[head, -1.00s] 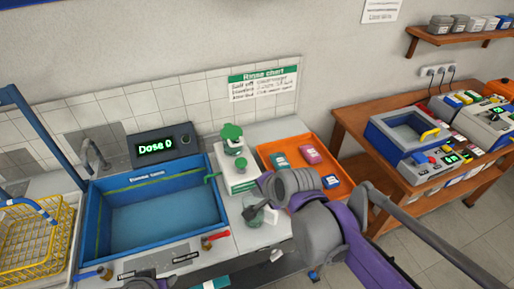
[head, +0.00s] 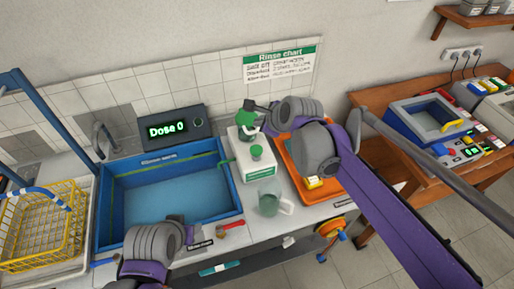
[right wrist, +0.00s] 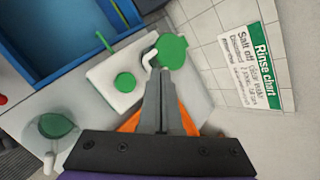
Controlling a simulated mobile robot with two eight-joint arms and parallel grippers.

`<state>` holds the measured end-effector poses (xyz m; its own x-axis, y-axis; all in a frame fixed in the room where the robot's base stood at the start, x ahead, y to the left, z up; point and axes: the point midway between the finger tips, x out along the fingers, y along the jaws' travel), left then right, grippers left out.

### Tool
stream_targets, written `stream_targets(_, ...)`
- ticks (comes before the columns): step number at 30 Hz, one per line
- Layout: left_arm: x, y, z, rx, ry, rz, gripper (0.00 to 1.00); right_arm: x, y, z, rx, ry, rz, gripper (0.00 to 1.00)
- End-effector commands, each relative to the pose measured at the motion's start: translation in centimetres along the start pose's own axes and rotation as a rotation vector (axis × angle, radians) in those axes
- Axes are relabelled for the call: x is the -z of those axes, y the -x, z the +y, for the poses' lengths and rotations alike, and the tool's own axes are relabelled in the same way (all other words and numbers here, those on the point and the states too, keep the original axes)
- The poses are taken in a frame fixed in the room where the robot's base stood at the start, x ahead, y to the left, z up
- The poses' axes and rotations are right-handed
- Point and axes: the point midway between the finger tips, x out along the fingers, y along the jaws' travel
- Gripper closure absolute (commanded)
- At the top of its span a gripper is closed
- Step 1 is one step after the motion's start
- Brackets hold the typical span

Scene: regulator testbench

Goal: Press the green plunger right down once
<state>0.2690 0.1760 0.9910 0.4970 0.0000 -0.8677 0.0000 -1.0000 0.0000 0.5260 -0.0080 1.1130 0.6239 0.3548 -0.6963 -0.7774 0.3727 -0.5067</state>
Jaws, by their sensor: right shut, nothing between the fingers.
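A white dispenser (head: 243,165) stands right of the blue basin. A green plunger head (head: 246,124) is at its back, partly hidden by my right gripper (head: 252,108). A smaller round green cap (head: 256,151) sits in front of it. In the right wrist view the broad green head (right wrist: 174,52) lies just beyond the shut, empty fingertips of my right gripper (right wrist: 160,75), with a white spout beside it; I cannot tell whether they touch. The display (head: 166,128) reads "Dose 0". My left gripper (head: 192,236) is low by the basin's front edge; its jaws are unclear.
A clear jug (head: 272,198) stands in front of the dispenser. An orange tray (head: 290,168) is to its right, partly behind my right arm. The blue basin (head: 165,200) is to the left, with a yellow basket (head: 40,225) beyond it. A rinse chart hangs on the wall.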

Motion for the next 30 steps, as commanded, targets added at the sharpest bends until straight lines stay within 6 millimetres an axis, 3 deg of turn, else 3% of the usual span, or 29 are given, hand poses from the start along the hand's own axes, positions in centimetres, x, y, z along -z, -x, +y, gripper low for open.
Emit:
stream_targets(8,-1.4,-0.9,0.0,0.0,0.0,-0.014,0.5,1.1,-1.4,1.1,-0.003,-0.001,0.002,1.0)
stream_targets(21,-5.1,-3.9,0.0,0.0,0.0,-0.047,0.5,4.2,-5.6,4.2,-0.002,0.0,0.002,1.0)
stream_targets(30,-5.5,-4.3,0.0,0.0,0.0,-0.05,0.5,4.5,-6.1,4.4,0.0,0.001,0.001,1.0)
